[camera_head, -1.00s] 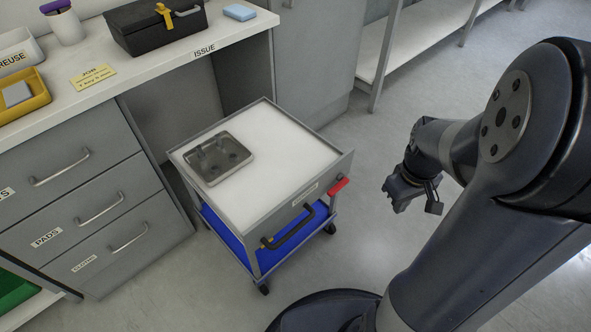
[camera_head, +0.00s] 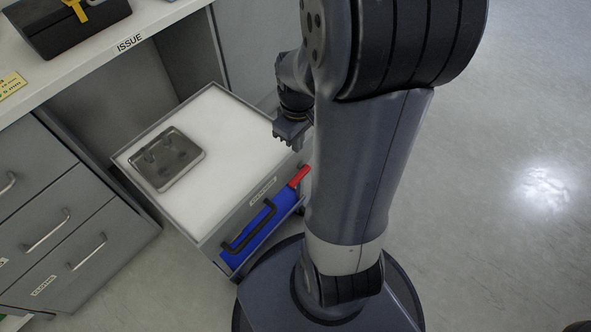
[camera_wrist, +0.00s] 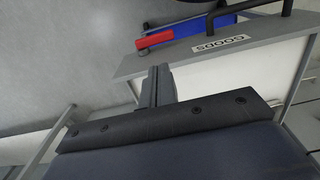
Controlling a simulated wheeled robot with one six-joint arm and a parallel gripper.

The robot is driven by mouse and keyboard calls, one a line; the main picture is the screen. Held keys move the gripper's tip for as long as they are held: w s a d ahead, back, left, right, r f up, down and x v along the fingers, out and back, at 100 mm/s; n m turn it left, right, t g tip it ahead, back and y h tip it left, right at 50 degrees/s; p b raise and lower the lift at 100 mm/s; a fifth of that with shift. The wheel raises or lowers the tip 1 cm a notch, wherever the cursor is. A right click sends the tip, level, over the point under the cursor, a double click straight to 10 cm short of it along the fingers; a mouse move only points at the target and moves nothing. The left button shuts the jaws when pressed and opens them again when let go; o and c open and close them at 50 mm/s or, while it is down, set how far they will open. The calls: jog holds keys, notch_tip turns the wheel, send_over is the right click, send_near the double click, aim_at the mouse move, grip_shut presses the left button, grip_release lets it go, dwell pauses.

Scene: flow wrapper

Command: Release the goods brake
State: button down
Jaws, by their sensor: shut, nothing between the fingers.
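The goods trolley (camera_head: 226,112) stands beside the counter, with a white top, grey rim and dark push handle (camera_head: 250,228). A red lever (camera_head: 299,176), which looks like the brake, sits at the right end of its handle side. In the wrist view the red lever (camera_wrist: 155,40) shows beyond the trolley's edge, near the GOODS label (camera_wrist: 220,43). My gripper (camera_head: 291,143) is shut and empty, by the trolley's right corner and above the red lever, apart from it. In the wrist view its fingers (camera_wrist: 158,84) are together, below the lever in the picture.
A metal tray (camera_head: 200,155) lies on the trolley top. The counter (camera_head: 75,70) with a black toolbox (camera_head: 65,25) and grey drawers (camera_head: 45,230) is at the left. A blue lower shelf (camera_head: 235,258) shows under the trolley. The floor (camera_head: 480,230) at the right is clear.

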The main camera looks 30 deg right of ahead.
aim_at(296, 180)
notch_tip(296, 180, down, 14)
jog(key=b, duration=0.6)
jog(key=shift+s+a+f, duration=0.1)
jog(key=shift+a+f, duration=0.1)
jog(key=shift+f, duration=0.1)
notch_tip(296, 180, up, 14)
jog(key=a+p, duration=0.1)
jog(key=p, duration=0.6)
jog(key=shift+s+a, duration=0.3)
jog(key=shift+a, duration=0.05)
jog(key=shift+f, duration=0.15)
